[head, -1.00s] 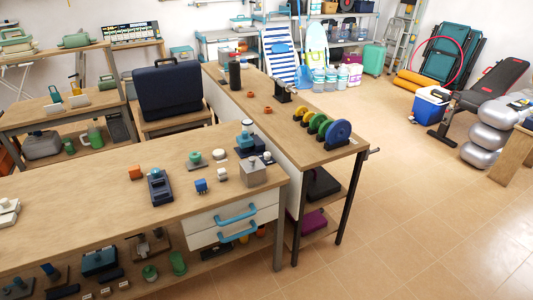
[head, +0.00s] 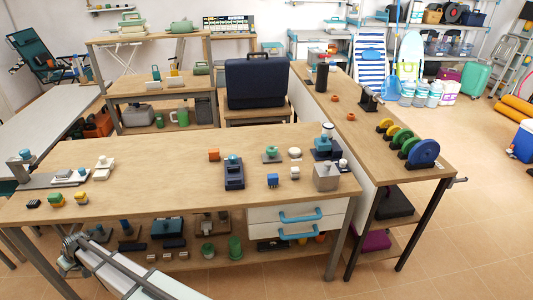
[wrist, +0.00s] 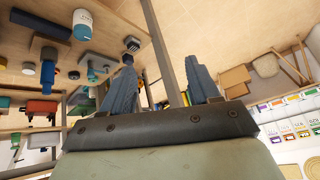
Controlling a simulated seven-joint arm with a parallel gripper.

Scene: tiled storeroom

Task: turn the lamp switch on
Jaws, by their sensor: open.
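I cannot tell for sure which thing is the lamp switch, and no lamp is clearly seen. A dark blue device with a lighter blue top part (head: 233,172) stands on the wooden workbench (head: 150,200) in the head view. It may be a switch, but its state is too small to tell. In the wrist view my gripper (wrist: 160,62) shows two blue-grey fingers spread apart with nothing between them. My pale arm shows at the lower left of the head view, in front of the workbench.
Small blocks and fixtures stand around the blue device, with a grey metal box (head: 326,176) at the bench's right end. Colored discs (head: 422,154) stand on the right-hand bench. A dark case (head: 256,82) is behind. The workbench's left middle is mostly clear.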

